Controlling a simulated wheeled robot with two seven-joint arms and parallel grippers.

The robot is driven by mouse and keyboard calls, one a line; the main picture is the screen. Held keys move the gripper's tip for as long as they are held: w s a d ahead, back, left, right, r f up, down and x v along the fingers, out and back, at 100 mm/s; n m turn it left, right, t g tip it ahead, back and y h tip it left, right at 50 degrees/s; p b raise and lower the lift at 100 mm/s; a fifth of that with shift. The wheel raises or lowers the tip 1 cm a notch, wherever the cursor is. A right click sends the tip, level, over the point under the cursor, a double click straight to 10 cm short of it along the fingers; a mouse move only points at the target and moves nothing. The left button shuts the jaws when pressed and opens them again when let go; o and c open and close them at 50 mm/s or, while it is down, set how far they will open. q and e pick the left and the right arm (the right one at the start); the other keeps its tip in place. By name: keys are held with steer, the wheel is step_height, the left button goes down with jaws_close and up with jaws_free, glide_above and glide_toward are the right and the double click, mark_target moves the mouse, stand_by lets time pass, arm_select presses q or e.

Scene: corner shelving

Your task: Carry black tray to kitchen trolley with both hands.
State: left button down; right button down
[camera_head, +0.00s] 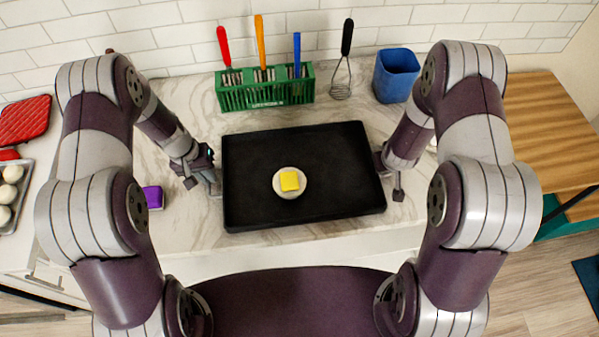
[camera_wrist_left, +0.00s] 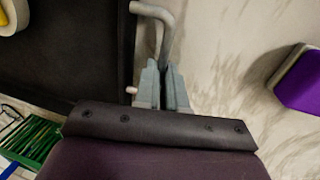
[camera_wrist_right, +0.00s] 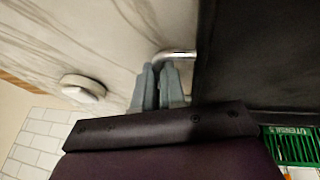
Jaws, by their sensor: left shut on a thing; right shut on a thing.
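The black tray (camera_head: 345,165) is in front of me over the marble counter; I cannot tell whether it rests there or is slightly raised. A round white dish (camera_head: 278,190) with a yellow block (camera_head: 289,181) is on it. My left gripper (camera_head: 214,186) is shut on the tray's left metal handle, which shows in the left wrist view (camera_wrist_left: 160,18). My right gripper (camera_head: 383,168) is shut on the right handle, seen in the right wrist view (camera_wrist_right: 178,54). A wood-topped unit with a green side (camera_head: 550,125), possibly the kitchen trolley, stands at the right.
Behind the tray are a green utensil rack (camera_head: 265,93), a whisk (camera_head: 341,85) and a blue container (camera_head: 396,75). A purple sponge-like block (camera_head: 153,197) lies left of my left gripper. A tray of eggs (camera_head: 10,195) and a red mat (camera_head: 25,121) are far left.

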arm_select(q)
steer(key=shift+w+r, duration=0.1)
steer(key=shift+r, duration=0.05)
arm_select(e)
steer(key=shift+w+r, duration=0.1)
steer(key=shift+r, duration=0.05)
